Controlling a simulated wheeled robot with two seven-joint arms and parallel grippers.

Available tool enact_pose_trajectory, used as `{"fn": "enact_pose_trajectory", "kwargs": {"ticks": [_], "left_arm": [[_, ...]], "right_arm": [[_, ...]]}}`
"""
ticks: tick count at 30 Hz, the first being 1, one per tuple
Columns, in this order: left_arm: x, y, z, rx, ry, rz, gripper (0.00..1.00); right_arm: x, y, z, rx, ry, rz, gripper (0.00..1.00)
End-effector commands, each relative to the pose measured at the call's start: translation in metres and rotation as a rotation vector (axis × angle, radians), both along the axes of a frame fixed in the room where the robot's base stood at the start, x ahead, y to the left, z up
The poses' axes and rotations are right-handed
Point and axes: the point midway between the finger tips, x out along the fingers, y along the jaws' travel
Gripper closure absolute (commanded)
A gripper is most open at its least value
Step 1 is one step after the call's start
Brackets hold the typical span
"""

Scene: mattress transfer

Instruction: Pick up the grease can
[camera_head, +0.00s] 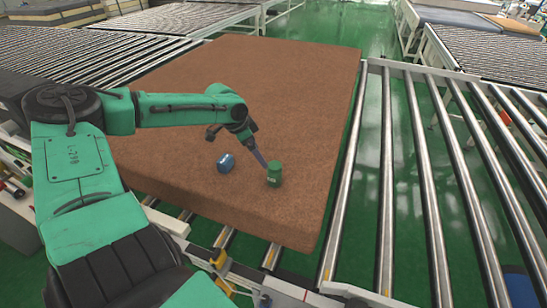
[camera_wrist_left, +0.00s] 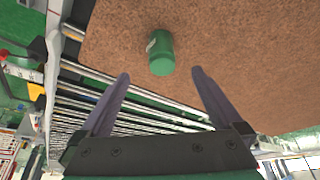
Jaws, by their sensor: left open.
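Whether a finger touches the can cannot be told. My right gripper is in neither view.
Metal roller conveyors (camera_head: 440,180) lie to the right and under the mattress's front edge. The mattress surface behind the cans is clear.

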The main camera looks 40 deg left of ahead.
Motion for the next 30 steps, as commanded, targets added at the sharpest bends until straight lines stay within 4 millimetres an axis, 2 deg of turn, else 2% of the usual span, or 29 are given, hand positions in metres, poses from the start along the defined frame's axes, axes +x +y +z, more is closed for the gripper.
{"fn": "enact_pose_trajectory", "kwargs": {"ticks": [3, 6, 11, 14, 21, 24, 30], "left_arm": [[0.004, -0.003, -0.017, 0.004, 0.006, -0.004, 0.0], [0.012, -0.007, -0.045, 0.003, 0.0, -0.004, 0.0], [0.02, -0.011, -0.06, 0.002, -0.001, -0.003, 0.0], [0.023, -0.013, -0.064, 0.001, -0.001, -0.004, 0.0], [0.04, -0.022, -0.101, 0.002, 0.001, -0.004, 0.0], [0.044, -0.025, -0.105, 0.001, -0.001, -0.003, 0.0], [0.044, -0.025, -0.101, -0.001, -0.001, -0.002, 0.0]], "right_arm": [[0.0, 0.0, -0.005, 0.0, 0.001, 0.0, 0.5], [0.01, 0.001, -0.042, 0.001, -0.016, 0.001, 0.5], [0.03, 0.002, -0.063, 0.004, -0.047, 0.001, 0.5], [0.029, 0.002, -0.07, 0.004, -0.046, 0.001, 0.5], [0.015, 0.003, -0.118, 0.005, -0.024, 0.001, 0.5], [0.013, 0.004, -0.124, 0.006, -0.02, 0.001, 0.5], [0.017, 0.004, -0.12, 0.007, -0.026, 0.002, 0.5]]}}
